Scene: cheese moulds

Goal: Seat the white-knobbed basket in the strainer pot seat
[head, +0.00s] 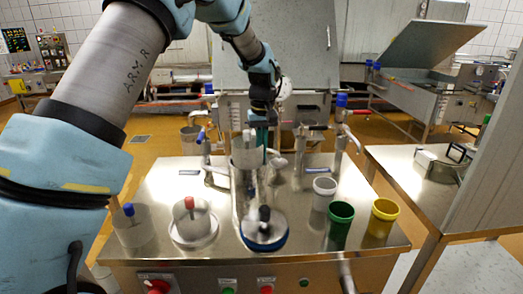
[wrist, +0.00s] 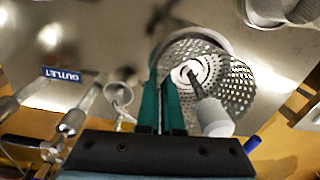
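The white-knobbed basket (wrist: 238,88) is a perforated steel cup with a rod ending in a white knob (wrist: 215,120). In the head view the basket (head: 246,158) is up at the back middle of the steel table. My gripper (wrist: 158,88) has its teal fingers close together at the basket's near rim, seemingly shut on its wall; the fingertips are partly hidden. My gripper also shows in the head view (head: 262,137), right of the knob. A tall steel cylinder (head: 240,198) shows below the basket; whether it is the strainer pot seat, or touches the basket, I cannot tell.
A blue-knobbed basket (head: 138,236), a red-knobbed mould (head: 195,234) and a black-knobbed, blue-ringed mould (head: 264,241) stand at the front. White (head: 322,196), green (head: 339,232) and yellow (head: 381,224) cups stand right. Taps (head: 342,141) line the back edge.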

